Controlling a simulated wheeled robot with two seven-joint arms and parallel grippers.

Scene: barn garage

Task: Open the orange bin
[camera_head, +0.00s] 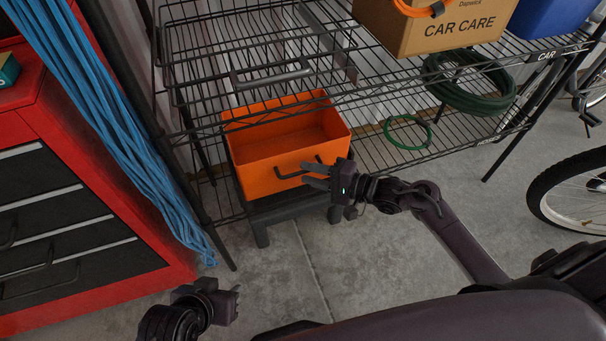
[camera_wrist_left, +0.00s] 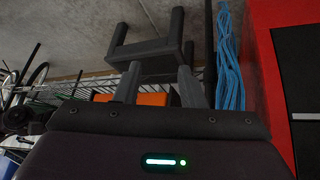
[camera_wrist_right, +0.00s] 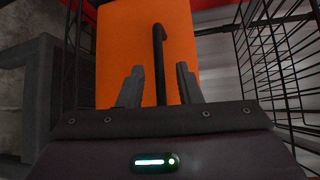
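My right gripper (camera_head: 308,176) is open at the front of the bin. In the right wrist view the handle (camera_wrist_right: 159,50) stands between the two fingers of the right gripper (camera_wrist_right: 160,84), with the orange front behind it. I cannot tell whether a finger touches it. My left gripper (camera_head: 236,300) is low over the floor, away from the bin; its fingers (camera_wrist_left: 164,85) are apart and empty.
A red tool cabinet (camera_head: 90,230) and blue cords (camera_head: 110,110) stand left. A bicycle wheel (camera_head: 545,195) is right. Concrete floor (camera_head: 380,260) is open in front.

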